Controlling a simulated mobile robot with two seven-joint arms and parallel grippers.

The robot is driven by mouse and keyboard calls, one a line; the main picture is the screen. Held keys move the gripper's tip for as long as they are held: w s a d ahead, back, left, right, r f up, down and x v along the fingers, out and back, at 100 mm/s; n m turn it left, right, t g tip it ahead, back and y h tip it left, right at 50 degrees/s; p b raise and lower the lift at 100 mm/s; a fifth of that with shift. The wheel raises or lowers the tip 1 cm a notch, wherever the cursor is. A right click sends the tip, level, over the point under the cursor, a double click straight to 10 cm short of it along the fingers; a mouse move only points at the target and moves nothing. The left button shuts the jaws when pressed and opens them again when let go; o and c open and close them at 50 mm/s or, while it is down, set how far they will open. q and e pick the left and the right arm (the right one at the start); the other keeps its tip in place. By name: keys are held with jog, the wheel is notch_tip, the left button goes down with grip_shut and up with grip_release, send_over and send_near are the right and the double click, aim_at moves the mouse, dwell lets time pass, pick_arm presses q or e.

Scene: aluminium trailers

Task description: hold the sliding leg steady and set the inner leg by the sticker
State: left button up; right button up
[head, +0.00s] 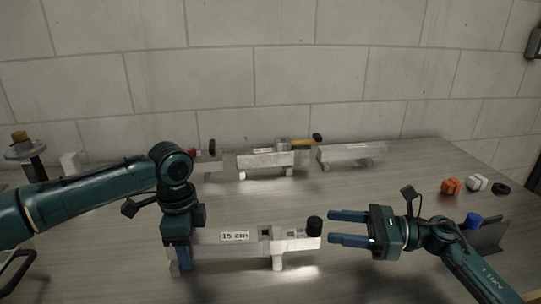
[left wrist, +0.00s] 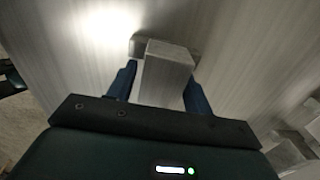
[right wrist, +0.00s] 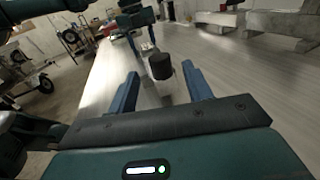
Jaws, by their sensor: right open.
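The sliding leg (head: 205,248), a pale metal beam with a "15 cm" sticker (head: 234,236), lies across the near table. My left gripper (head: 180,250) is shut around its left end; the left wrist view shows the beam end (left wrist: 168,65) between the fingers. The inner leg (head: 300,243) shows at the beam's right end, with a black knob (head: 314,226) on top. The knob also shows in the right wrist view (right wrist: 161,66). My right gripper (head: 335,227) is open and empty, just right of the knob, fingers pointing at it. Any scale marks are too small to read.
Other metal beam assemblies (head: 265,160) stand at the back of the table (head: 400,170). Orange (head: 451,186), white (head: 476,183), black and blue (head: 473,220) small parts lie at the right, near a dark plate (head: 490,238). The table between is clear.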

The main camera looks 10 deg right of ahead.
pick_arm(q)
jog(key=shift+o, duration=1)
